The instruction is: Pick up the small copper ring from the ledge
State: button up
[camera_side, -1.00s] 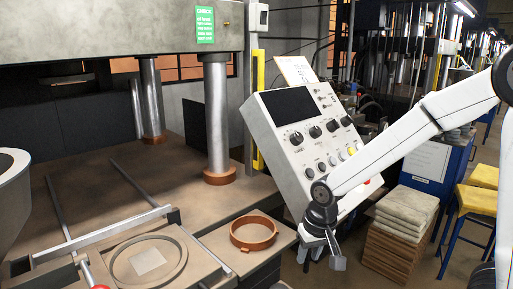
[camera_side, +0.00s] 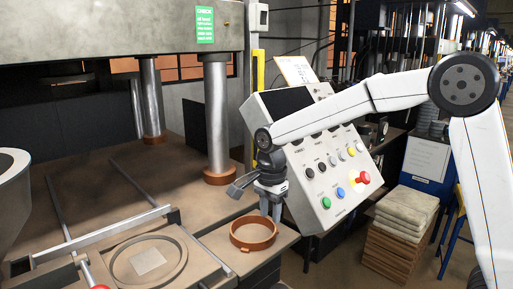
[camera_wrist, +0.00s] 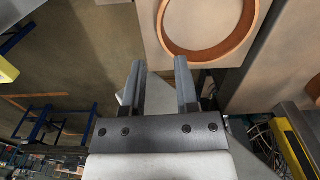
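The small copper ring (camera_side: 253,234) lies flat on the ledge (camera_side: 217,240) beside the press table in the side view. In the wrist view the ring (camera_wrist: 176,45) shows at the top, past my fingertips, on the pale ledge (camera_wrist: 150,40). My gripper (camera_side: 270,216) is above and just to the right of the ring in the side view, pointing down. In the wrist view my gripper (camera_wrist: 160,65) has its two fingers apart with nothing between them. The ring is apart from the fingers in the wrist view.
A control panel (camera_side: 330,180) with buttons stands close behind my gripper. A flat mould with a round groove (camera_side: 148,262) lies left of the ledge. Stacked cloths and boards (camera_side: 400,225) stand at the right. A metal bar (camera_side: 100,234) crosses the table's front.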

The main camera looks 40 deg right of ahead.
jog(key=shift+f, duration=0.1)
jog(key=shift+f, duration=3.4)
jog(key=shift+c, duration=0.2)
grip_shut()
jog(key=shift+r, duration=2.1)
jog(key=shift+w, duration=0.1)
